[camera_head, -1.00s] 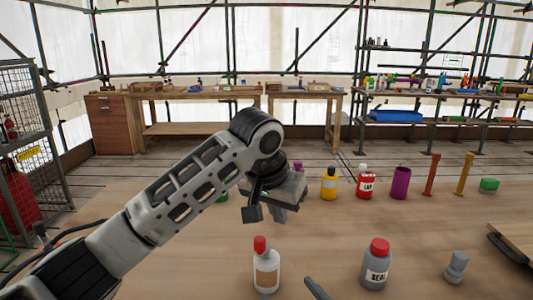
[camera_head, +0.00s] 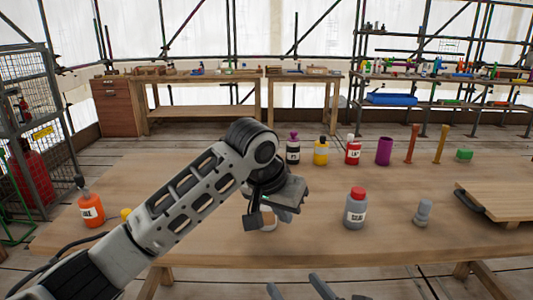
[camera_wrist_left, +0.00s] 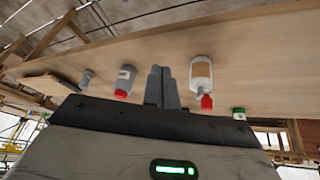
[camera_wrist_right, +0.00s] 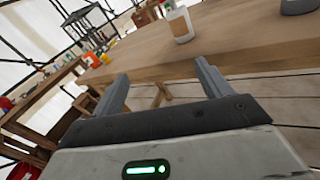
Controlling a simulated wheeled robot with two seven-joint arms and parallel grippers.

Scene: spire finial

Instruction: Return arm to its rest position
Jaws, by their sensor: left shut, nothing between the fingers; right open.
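My left arm reaches in from the left over the wooden table (camera_head: 400,235). Its gripper (camera_head: 285,213) is shut and empty above the table; in the left wrist view its fingers (camera_wrist_left: 162,80) lie together. My right gripper (camera_head: 297,287) is low at the bottom, in front of the table's near edge. In the right wrist view its fingers (camera_wrist_right: 161,76) are wide apart with nothing between them. A white bottle (camera_wrist_left: 201,70) with a red cap is mostly hidden behind the left gripper in the head view.
A grey bottle (camera_head: 355,212) with a red cap, a small grey piece (camera_head: 422,213) and a wooden board (camera_head: 500,202) are on the right. Several bottles and a purple cup (camera_head: 384,151) line the back. An orange bottle (camera_head: 90,208) stands at the left.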

